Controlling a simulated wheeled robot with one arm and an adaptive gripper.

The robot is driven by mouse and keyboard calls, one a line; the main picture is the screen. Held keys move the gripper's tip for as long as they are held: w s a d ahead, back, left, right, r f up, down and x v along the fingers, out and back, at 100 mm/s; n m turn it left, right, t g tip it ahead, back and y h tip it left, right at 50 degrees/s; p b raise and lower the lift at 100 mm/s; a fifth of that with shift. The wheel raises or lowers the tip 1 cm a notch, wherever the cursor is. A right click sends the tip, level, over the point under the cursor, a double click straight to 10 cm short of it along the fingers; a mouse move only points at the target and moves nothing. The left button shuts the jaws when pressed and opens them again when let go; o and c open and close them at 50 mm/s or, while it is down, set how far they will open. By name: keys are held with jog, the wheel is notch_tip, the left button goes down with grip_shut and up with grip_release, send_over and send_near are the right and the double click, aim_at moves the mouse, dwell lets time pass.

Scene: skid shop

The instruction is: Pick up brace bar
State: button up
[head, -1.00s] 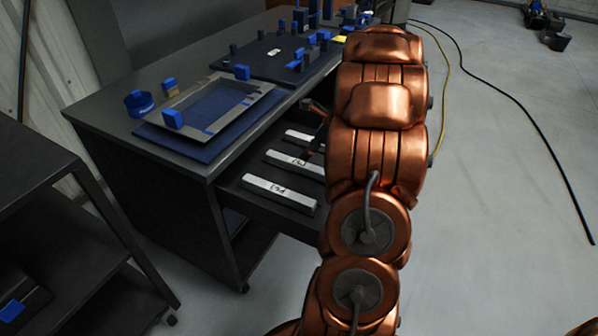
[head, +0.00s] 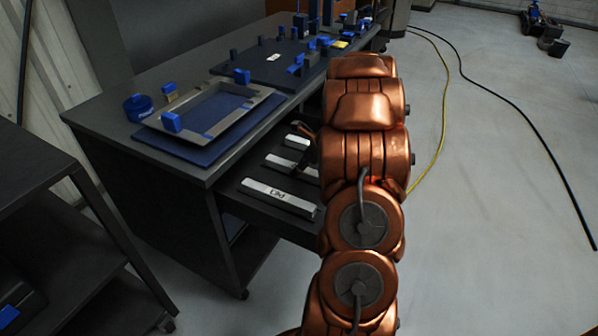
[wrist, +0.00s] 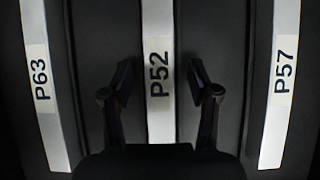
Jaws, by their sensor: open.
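In the wrist view are three white brace bars, side by side on a dark surface. The left bar (wrist: 40,85) is labelled P63, the middle bar (wrist: 160,110) P52 and the right bar (wrist: 282,85) P57. My gripper (wrist: 159,80) is open and empty, with one finger on each side of the P52 bar in the picture. I cannot tell its height above the bar. In the head view the bars lie in an open drawer: a near one (head: 278,198), a middle one (head: 292,168) and a far one (head: 297,142).
The drawer (head: 240,200) sticks out from a dark workbench (head: 105,118). On the bench are a grey frame tray (head: 203,128) on a blue mat and a fixture plate (head: 270,68) with blue parts. A dark shelf cart (head: 40,200) stands at left. Open floor lies right, crossed by cables (head: 510,105).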

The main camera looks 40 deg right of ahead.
aim_at(293, 164)
jog(key=shift+c, duration=0.3)
grip_shut()
jog(key=shift+r, duration=0.1)
notch_tip(293, 164, up, 3)
jog(key=shift+r+p, duration=0.15)
jog(key=shift+p, duration=0.25)
jog(key=shift+w+d+r, duration=0.1)
jog(key=shift+d+r, duration=0.05)
jog(key=shift+d, duration=0.05)
jog(key=w+d, duration=0.2)
jog(key=d, duration=0.3)
jog(key=w+d+p, duration=0.1)
jog(key=d, duration=0.5)
jog(key=w+d+p, duration=0.1)
jog(key=w+d, duration=0.1)
jog(key=d, duration=0.3)
jog(key=shift+w+d, duration=0.3)
jog(key=shift+w, duration=0.05)
